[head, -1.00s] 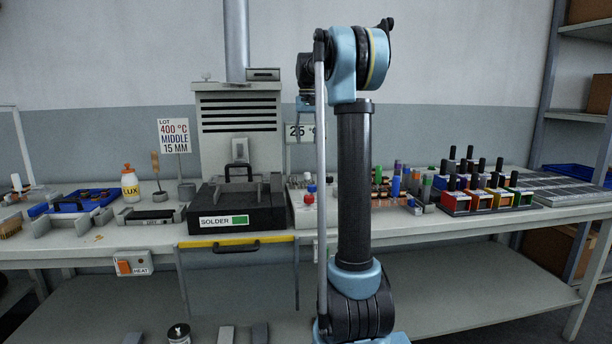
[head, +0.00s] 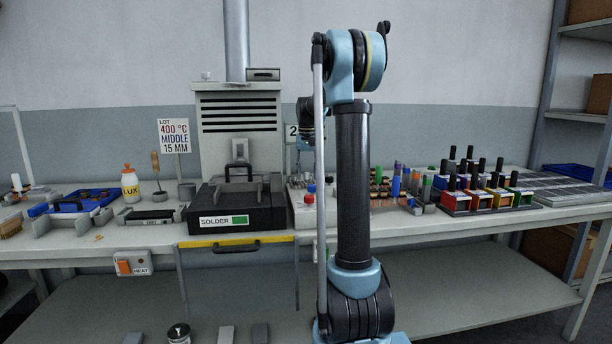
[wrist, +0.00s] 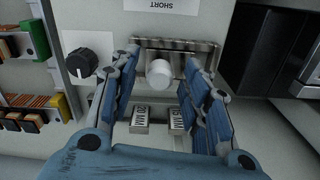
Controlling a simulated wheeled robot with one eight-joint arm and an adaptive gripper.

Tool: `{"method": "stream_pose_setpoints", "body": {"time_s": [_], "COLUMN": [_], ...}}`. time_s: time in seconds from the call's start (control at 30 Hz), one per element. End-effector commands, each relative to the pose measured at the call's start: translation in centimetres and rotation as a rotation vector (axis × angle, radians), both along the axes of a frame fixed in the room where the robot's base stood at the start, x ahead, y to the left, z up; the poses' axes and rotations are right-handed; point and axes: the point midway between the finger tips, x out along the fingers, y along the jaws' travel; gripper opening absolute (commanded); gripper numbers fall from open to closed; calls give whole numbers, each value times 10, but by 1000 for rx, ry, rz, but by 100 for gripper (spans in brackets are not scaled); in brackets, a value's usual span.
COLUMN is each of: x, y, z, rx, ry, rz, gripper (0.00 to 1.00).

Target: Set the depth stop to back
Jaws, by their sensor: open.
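In the wrist view a pale round knob (wrist: 159,75) stands at a dark metal slotted bar (wrist: 175,46), likely the depth stop; I cannot read its set position. My gripper (wrist: 166,58) is open, with one blue finger on each side of the knob. The knob is between the fingers and no grip on it shows. A white label reading SHORT (wrist: 176,4) appears upside down beyond the bar. Two small lettered plates (wrist: 141,118) lie between the fingers nearer the palm. In the head view my arm hides the gripper and the knob.
A black dial (wrist: 80,62) is close left of the left finger. Coloured connector parts (wrist: 30,75) lie farther left. A dark box (wrist: 262,45) is at right. In the head view a sign (head: 173,136) reads 400 °C, MIDDLE, 15 MM, beside the solder unit (head: 235,207).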

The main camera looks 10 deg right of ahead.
Motion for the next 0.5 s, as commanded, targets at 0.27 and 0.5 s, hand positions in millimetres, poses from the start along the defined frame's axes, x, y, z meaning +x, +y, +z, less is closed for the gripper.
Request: {"method": "stream_pose_setpoints", "body": {"time_s": [0.27, 0.5], "x": [0, 0], "y": [0, 0], "z": [-2, -2], "rx": [0, 0], "ry": [0, 0], "rz": [0, 0], "gripper": [43, 0]}}
